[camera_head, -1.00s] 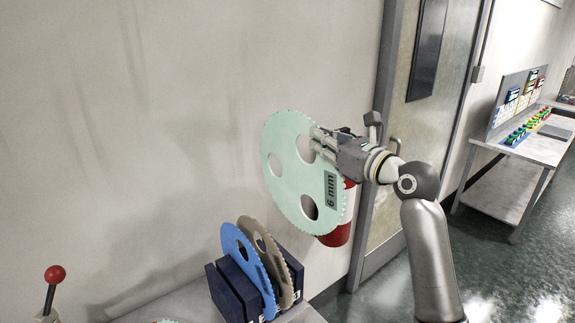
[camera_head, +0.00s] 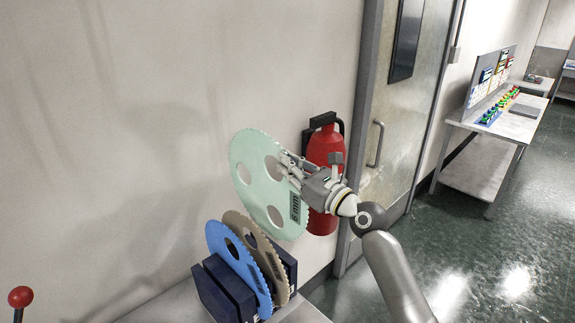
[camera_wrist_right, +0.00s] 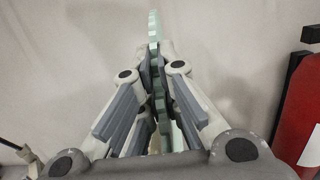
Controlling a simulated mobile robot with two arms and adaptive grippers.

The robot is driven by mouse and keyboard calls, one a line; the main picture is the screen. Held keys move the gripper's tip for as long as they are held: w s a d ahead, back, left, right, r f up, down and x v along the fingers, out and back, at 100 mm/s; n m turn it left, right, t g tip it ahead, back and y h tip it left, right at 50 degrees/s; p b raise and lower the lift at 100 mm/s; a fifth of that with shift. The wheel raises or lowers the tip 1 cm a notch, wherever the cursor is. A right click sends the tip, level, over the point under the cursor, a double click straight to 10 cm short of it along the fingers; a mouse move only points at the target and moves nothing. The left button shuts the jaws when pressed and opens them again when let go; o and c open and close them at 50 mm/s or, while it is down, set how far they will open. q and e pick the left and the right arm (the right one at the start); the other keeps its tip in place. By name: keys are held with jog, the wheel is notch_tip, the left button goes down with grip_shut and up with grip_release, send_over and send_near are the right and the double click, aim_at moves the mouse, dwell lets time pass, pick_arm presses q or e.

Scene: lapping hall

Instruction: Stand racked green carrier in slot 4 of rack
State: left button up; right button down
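The green carrier (camera_head: 262,205) is a pale green toothed disc with round holes and a dark label. My right gripper (camera_head: 290,170) is shut on its right edge and holds it upright, above and behind the rack. In the right wrist view the carrier (camera_wrist_right: 156,65) shows edge-on between the fingers (camera_wrist_right: 158,85). The dark blue rack (camera_head: 222,290) stands on a table and holds a blue carrier (camera_head: 232,262) and a brown carrier (camera_head: 262,255), both upright and leaning slightly. The slot numbers cannot be read. The green carrier's lower edge is close to the brown one; contact cannot be told. My left gripper is not visible.
A red-knobbed lever (camera_head: 20,298) is at the lower left. A door (camera_head: 400,120) and a bench with coloured parts (camera_head: 510,128) are farther right.

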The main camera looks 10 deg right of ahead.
aim_at(290, 185)
jog(key=shift+s+d+r, duration=0.1)
jog(key=shift+s+r, duration=0.05)
jog(key=shift+r, duration=0.2)
jog(key=shift+p, duration=0.5)
jog(key=shift+f+b, duration=2.2)
jog(key=shift+f, duration=0.75)
jog(key=shift+p, duration=0.9)
